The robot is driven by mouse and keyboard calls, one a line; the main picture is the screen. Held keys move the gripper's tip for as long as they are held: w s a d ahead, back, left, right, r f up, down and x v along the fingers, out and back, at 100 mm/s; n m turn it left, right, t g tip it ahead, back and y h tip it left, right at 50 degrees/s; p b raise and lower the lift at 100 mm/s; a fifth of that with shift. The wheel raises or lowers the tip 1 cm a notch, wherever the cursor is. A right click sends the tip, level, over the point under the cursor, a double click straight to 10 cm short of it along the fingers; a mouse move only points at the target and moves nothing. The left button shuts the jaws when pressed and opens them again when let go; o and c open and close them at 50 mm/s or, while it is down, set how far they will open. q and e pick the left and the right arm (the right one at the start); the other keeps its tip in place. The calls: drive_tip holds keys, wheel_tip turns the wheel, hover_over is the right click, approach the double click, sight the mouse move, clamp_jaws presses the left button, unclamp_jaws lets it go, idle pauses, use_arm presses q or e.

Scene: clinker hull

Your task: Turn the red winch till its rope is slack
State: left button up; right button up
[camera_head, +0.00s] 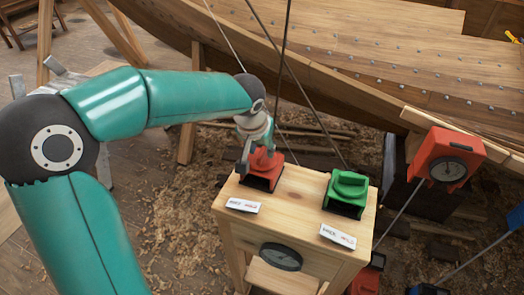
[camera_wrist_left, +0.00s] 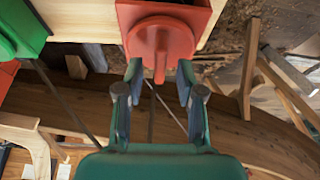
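The red winch (camera_head: 262,172) sits at the back left of a wooden stand. In the left wrist view its round red drum and narrow handle (camera_wrist_left: 160,55) face my gripper. My left gripper (camera_head: 254,150) is right at the winch, partly hiding it. In the wrist view the left gripper (camera_wrist_left: 160,75) has its fingers apart, one on each side of the handle, with gaps visible. A thin rope (camera_head: 283,140) rises straight from behind the winch; whether it is taut I cannot tell for certain. My right gripper is not in view.
A green winch (camera_head: 347,190) sits on the same wooden stand (camera_head: 290,205), right of the red one. Two labels lie at the front edge, above a round gauge (camera_head: 281,257). A red gauge box (camera_head: 445,160) stands at right. The plank hull (camera_head: 400,90) fills the back.

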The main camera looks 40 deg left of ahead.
use_arm(q)
drive_tip(key=shift+x, duration=0.85)
drive_tip(key=shift+c, duration=0.3)
clamp_jaws()
